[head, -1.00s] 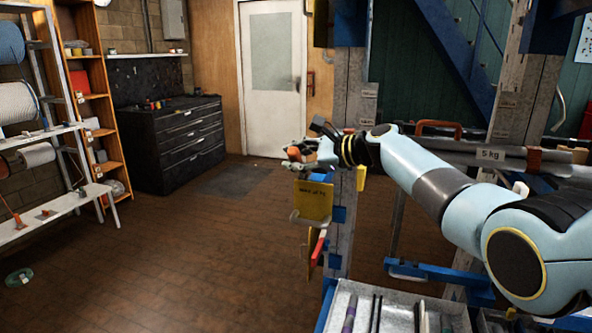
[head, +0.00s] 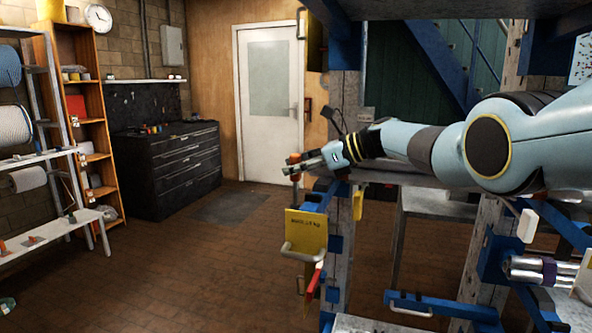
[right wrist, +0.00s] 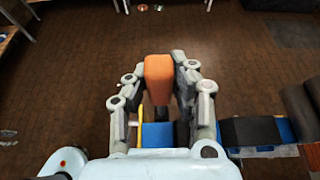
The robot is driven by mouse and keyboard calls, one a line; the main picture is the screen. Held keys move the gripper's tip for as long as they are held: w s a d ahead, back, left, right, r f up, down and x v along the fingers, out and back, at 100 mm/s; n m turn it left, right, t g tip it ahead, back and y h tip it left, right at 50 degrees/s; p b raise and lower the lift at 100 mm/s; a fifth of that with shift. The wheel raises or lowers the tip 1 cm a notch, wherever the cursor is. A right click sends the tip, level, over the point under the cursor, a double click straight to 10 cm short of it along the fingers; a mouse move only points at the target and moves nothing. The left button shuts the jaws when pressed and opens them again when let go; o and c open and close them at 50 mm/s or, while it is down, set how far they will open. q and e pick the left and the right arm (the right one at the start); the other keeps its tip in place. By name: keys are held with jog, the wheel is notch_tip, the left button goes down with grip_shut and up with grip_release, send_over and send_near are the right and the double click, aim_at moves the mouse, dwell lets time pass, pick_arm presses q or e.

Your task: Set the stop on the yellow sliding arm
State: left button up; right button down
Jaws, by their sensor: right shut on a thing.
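My right gripper (head: 304,164) reaches in from the right, at the post's left side. In the right wrist view (right wrist: 158,72) its fingers are closed around an orange block-shaped grip (right wrist: 158,78) with a dark stem below. The orange part also shows at the fingertips in the head view (head: 294,158). A yellow plate (head: 306,230) with a pale handle hangs on the post below the gripper. I cannot tell which yellow part is the sliding arm, or whether the orange piece is the stop. My left gripper is not in view.
A grey post (head: 346,255) with blue fittings stands below my right arm. A red lever (head: 315,280) sticks out under the yellow plate. A small yellow piece (head: 357,205) hangs on the post. The brown floor (head: 170,270) to the left is mostly clear.

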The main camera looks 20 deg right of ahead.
jog(key=shift+f, duration=0.25)
jog(key=c, duration=1.1)
grip_release()
jog(key=shift+r, duration=0.15)
jog(key=shift+s+d+r, duration=0.1)
jog(key=shift+d+r, duration=0.05)
jog(key=shift+d, duration=0.3)
jog(key=v, duration=1.1)
jog(key=shift+s, duration=0.1)
